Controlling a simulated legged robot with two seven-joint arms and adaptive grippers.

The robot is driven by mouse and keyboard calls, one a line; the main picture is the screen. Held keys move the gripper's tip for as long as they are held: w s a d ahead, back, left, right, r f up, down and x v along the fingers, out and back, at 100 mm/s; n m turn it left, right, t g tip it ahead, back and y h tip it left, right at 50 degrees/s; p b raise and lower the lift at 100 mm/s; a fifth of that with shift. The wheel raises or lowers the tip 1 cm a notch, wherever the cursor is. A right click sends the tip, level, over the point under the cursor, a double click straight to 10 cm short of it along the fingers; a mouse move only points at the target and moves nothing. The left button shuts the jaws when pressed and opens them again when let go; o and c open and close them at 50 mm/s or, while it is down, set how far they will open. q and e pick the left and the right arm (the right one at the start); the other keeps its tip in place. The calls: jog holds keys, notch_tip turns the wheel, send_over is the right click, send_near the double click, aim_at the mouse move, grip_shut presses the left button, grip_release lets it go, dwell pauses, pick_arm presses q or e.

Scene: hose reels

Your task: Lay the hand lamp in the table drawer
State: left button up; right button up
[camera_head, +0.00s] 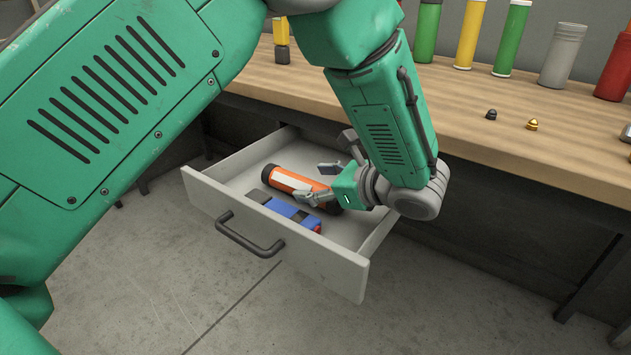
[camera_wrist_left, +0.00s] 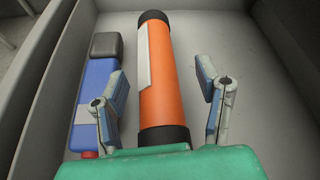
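The hand lamp looks to be the orange cylinder (camera_head: 290,181) with black ends and a pale label, lying in the open table drawer (camera_head: 308,246). In the left wrist view the orange lamp (camera_wrist_left: 161,85) lies flat on the drawer floor (camera_wrist_left: 255,110). My left gripper (camera_head: 316,182) is inside the drawer over the lamp. Its fingers (camera_wrist_left: 165,95) stand apart on either side of the lamp, with a clear gap on the right; the left finger overlaps a blue object in the picture. My right gripper is in neither view.
A blue object (camera_head: 290,213) with a dark end lies beside the lamp in the drawer; it also shows in the left wrist view (camera_wrist_left: 95,90). The drawer has a dark handle (camera_head: 250,238). Several coloured cylinders, including a yellow one (camera_head: 470,35), stand on the wooden tabletop (camera_head: 460,100).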

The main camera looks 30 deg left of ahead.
pick_arm(q)
jog(key=shift+d, duration=0.3)
jog(key=shift+r, duration=0.15)
jog(key=shift+a+r, duration=0.15)
jog(key=shift+r, duration=0.15)
notch_tip(320, 180, up, 9)
jog(key=shift+d, duration=0.2)
jog(key=shift+r, duration=0.1)
